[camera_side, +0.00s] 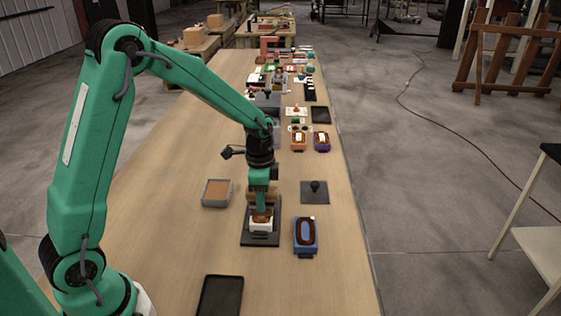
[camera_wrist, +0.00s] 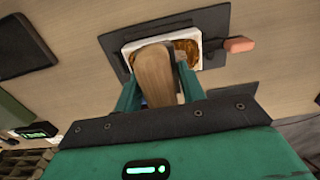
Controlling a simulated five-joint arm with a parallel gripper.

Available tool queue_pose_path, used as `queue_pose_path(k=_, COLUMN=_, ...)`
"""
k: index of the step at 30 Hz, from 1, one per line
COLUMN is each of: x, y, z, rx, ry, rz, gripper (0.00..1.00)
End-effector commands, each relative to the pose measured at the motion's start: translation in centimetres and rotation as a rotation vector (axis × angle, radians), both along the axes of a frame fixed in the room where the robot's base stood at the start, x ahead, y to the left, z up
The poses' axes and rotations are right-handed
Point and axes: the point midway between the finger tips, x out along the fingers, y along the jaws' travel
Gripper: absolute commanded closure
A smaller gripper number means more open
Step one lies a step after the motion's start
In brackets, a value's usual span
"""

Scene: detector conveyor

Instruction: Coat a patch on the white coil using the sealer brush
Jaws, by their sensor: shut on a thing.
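The white coil (camera_side: 262,226) sits on a dark plate (camera_side: 259,240) below my gripper (camera_side: 261,206). In the wrist view its white frame (camera_wrist: 131,48) and copper-brown winding (camera_wrist: 190,48) show around the brush. My gripper (camera_wrist: 158,92) is shut on the sealer brush, whose pale wooden handle (camera_wrist: 154,75) stands between the fingers and covers the middle of the coil. The brush end is hidden behind the handle, so I cannot tell whether it touches the coil. A brown patch (camera_side: 262,215) shows at the coil's top in the side view.
A grey tray with brown contents (camera_side: 204,200) lies to the left. A blue-framed coil (camera_side: 306,250) and a dark plate with a knob (camera_side: 315,188) lie to the right. A black tray (camera_side: 220,296) is in front. Several items crowd the far table.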

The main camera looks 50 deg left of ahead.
Motion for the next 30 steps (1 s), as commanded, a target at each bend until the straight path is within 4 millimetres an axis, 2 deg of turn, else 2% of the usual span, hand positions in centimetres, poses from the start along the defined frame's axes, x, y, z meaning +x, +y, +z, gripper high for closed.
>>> queue_pose_path(k=18, x=-3.9, y=-3.9, z=0.0, rx=0.001, ry=0.001, rz=-0.001, gripper=0.79)
queue_pose_path(k=30, x=-1.0, y=-1.0, z=0.0, rx=0.000, ry=0.000, rz=0.002, gripper=0.79)
